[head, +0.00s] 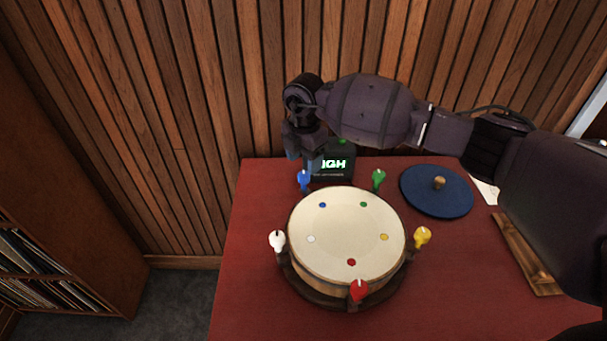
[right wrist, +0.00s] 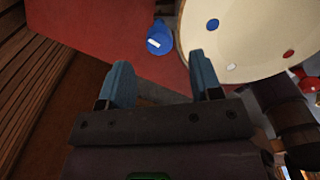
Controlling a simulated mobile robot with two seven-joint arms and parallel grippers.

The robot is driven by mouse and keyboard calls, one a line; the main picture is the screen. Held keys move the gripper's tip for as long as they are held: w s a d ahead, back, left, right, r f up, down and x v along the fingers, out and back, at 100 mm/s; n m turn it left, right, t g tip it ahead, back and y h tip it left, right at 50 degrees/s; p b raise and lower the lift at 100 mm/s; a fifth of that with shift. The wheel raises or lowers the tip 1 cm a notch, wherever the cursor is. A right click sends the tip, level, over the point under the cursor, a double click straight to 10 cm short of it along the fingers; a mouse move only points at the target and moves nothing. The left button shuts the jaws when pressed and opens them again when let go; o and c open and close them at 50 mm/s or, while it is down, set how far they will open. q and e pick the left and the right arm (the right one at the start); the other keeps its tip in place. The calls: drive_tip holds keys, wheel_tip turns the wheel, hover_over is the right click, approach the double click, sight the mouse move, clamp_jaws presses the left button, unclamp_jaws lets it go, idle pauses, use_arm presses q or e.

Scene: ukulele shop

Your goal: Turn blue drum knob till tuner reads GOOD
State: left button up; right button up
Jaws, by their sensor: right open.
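The drum (head: 345,235) stands on the red table with a pale head and coloured dots. Its blue knob (head: 304,180) is upright at the back left rim. My right gripper (head: 306,158) is above and behind the blue knob, open and empty. In the right wrist view the blue knob (right wrist: 159,40) lies beyond the open fingertips (right wrist: 160,63), roughly in line with the gap between them and apart from them. The tuner (head: 333,164) is a dark box behind the drum. Its lit green letters "IGH" show; my gripper hides the left part. My left gripper is not in view.
Green (head: 378,178), yellow (head: 422,237), red (head: 359,290) and white (head: 277,240) knobs ring the drum. A blue disc (head: 437,191) with a wooden knob lies at right, near a wooden strip (head: 527,254). A slatted wall (head: 190,110) rises behind the table.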

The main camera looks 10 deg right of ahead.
sight(304, 174)
drive_tip(key=shift+f, duration=2.75)
drive_tip(key=c, duration=0.9)
